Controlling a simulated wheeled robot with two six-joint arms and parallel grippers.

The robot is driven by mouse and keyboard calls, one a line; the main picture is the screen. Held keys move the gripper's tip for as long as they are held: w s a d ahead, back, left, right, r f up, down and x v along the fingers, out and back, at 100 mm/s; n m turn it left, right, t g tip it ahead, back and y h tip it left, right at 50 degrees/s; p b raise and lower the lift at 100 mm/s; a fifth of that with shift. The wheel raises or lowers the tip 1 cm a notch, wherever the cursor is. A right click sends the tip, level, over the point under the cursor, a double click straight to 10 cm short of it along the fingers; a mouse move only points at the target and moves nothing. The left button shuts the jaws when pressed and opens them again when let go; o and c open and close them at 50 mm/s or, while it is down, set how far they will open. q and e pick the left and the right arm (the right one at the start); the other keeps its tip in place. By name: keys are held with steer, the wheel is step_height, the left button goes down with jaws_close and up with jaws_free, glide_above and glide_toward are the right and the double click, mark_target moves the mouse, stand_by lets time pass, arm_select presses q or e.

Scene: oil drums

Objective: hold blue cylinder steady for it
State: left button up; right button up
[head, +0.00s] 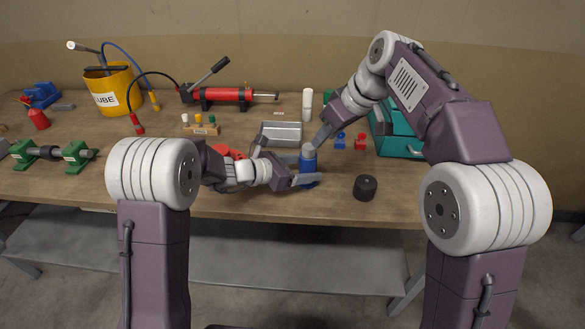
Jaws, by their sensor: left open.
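The blue cylinder (307,166) stands upright near the front of the wooden bench and has a greyish top. My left gripper (302,171) is low at its left side, open, with its fingers reaching around or beside the cylinder; contact cannot be made out. My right gripper (318,139) comes down from the upper right, with its fingertips just above and right of the cylinder's top. The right jaws overlap from this angle, so their opening is unclear.
A black round piece (365,187) lies right of the cylinder near the bench's front edge. A metal tray (281,133) and a teal box (398,143) stand behind. A red hydraulic pump (225,95) and yellow bucket (112,88) are at the back left.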

arm_select(q)
steer(key=x, duration=0.4)
steer(key=shift+f, duration=0.1)
jaws_close()
arm_select(e)
steer(key=shift+o, duration=1.2)
arm_select(q)
steer(key=shift+d, duration=0.1)
arm_select(e)
steer(key=shift+o, duration=1.2)
steer(key=s+f+n+g+h, duration=0.1)
steer(key=s+f+n+h, duration=0.2)
steer(key=s+f+n, duration=0.1)
steer(key=shift+s+a+f+h, duration=0.15)
steer(key=shift+a+f+h, duration=0.15)
steer(key=shift+f, duration=0.35)
steer(key=n+t+h, duration=0.4)
steer(key=n+t, duration=0.6)
steer(key=n, duration=1)
glide_toward(307, 150)
steer(key=x, duration=0.9)
steer(key=shift+w+d+f, duration=0.1)
steer(key=shift+w, duration=0.15)
steer(key=shift+s, duration=0.1)
steer(key=shift+c, duration=0.4)
